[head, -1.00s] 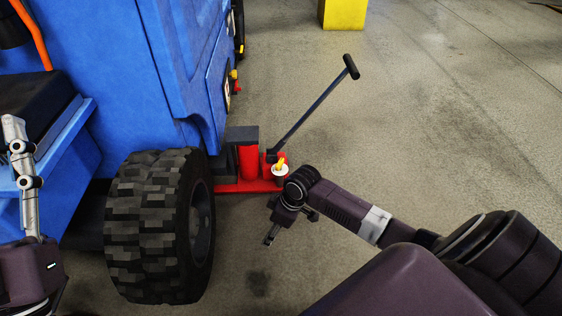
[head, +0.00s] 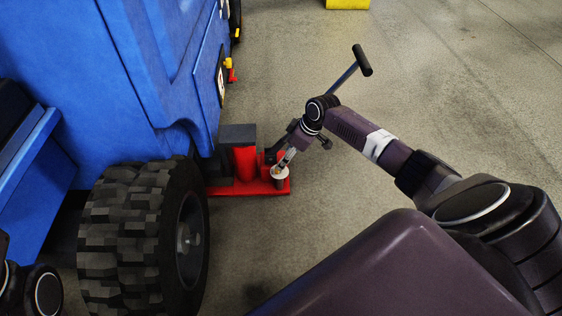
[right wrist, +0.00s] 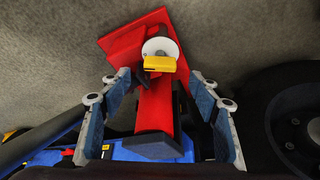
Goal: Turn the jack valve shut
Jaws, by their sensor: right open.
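The red floor jack (head: 245,187) sits on the floor beside the blue vehicle's wheel. Its valve (head: 280,174) is a white-topped dark post on the jack base; in the right wrist view the white disc (right wrist: 153,46) carries a yellow handle (right wrist: 159,64). My right gripper (head: 285,160) is right at the valve from above; in the head view it hides the yellow handle. In the right wrist view its fingers (right wrist: 159,90) are open wide, with the handle between and beyond them, apparently untouched. My left gripper is out of the picture.
The jack's long lever (head: 345,75) slants up behind my right wrist. The blue vehicle (head: 150,70) and its black tyre (head: 130,235) stand close on the left. A yellow block (head: 347,3) is far back. The floor to the right is clear.

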